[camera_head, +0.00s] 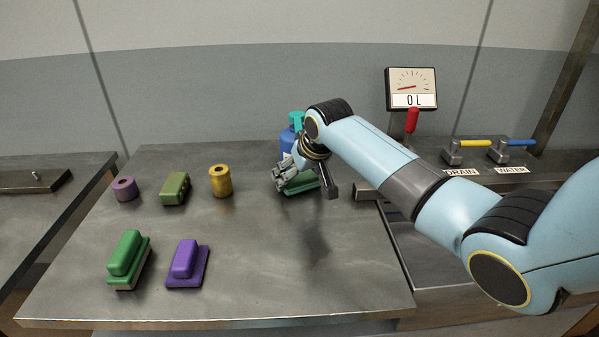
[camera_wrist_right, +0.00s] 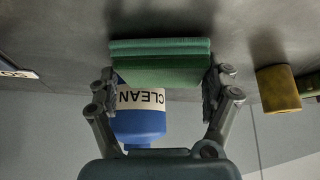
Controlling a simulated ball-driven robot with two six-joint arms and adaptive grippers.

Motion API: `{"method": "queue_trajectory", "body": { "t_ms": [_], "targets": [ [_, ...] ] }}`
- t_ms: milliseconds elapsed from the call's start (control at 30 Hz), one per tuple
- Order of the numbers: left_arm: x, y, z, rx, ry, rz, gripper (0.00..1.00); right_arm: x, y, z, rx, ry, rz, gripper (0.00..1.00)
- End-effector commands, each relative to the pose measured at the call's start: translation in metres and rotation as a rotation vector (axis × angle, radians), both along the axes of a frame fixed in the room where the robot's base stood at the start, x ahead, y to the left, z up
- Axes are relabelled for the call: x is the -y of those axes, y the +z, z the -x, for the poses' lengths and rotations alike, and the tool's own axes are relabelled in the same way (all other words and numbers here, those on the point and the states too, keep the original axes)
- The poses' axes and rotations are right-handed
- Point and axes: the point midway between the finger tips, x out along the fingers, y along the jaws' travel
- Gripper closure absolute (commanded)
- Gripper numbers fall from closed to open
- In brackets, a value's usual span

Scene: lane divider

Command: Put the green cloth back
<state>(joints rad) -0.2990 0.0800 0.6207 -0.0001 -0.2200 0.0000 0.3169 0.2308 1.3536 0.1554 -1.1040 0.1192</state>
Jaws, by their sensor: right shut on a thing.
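The green cloth (camera_wrist_right: 160,62) is a flat, layered green block between the two fingers of my right gripper in the right wrist view. In the head view, the green cloth (camera_head: 301,184) is partly hidden by my right gripper (camera_head: 297,179), near the back right of the grey table. My right gripper is shut on the cloth. I cannot tell whether the cloth touches the table. My left gripper is not in view.
A blue bottle (camera_head: 287,139) labelled CLEAN stands just behind. Left are a purple roll (camera_head: 124,189), an olive block (camera_head: 174,188), a yellow roll (camera_head: 220,181), a green brush (camera_head: 128,258) and a purple brush (camera_head: 187,264). The front right tabletop (camera_head: 345,275) is clear.

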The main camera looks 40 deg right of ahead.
Motion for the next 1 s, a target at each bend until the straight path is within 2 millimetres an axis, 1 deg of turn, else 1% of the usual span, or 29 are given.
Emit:
{"method": "queue_trajectory", "body": {
  "t_ms": [100, 133, 233, 267, 567, 700, 800, 967, 1000],
  "targets": [
    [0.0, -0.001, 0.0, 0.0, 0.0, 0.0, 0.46, 0.0, -0.002, 0.0, 0.0, 0.0, 0.0, 0.47],
    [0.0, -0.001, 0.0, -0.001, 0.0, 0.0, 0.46, 0.0, -0.002, 0.0, 0.0, 0.0, 0.0, 0.15],
    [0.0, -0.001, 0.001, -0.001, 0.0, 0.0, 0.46, 0.0, -0.002, 0.0, 0.0, 0.0, 0.0, 0.02],
    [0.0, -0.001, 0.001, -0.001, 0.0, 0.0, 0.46, 0.0, -0.002, 0.0, 0.0, 0.0, 0.0, 0.0],
    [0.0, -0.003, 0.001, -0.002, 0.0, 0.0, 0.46, 0.0, -0.003, 0.0, 0.0, -0.001, -0.001, 0.0],
    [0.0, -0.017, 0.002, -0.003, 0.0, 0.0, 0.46, 0.0, -0.008, 0.0, 0.003, -0.001, 0.0, 0.0],
    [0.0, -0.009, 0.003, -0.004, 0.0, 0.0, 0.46, -0.001, 0.015, 0.011, 0.003, 0.001, 0.001, 0.0],
    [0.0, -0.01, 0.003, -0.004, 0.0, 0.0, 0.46, -0.004, 0.036, 0.037, 0.002, 0.001, 0.002, 0.0],
    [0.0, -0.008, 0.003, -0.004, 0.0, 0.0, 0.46, -0.005, 0.045, 0.042, 0.004, 0.001, 0.003, 0.0]
  ]
}}
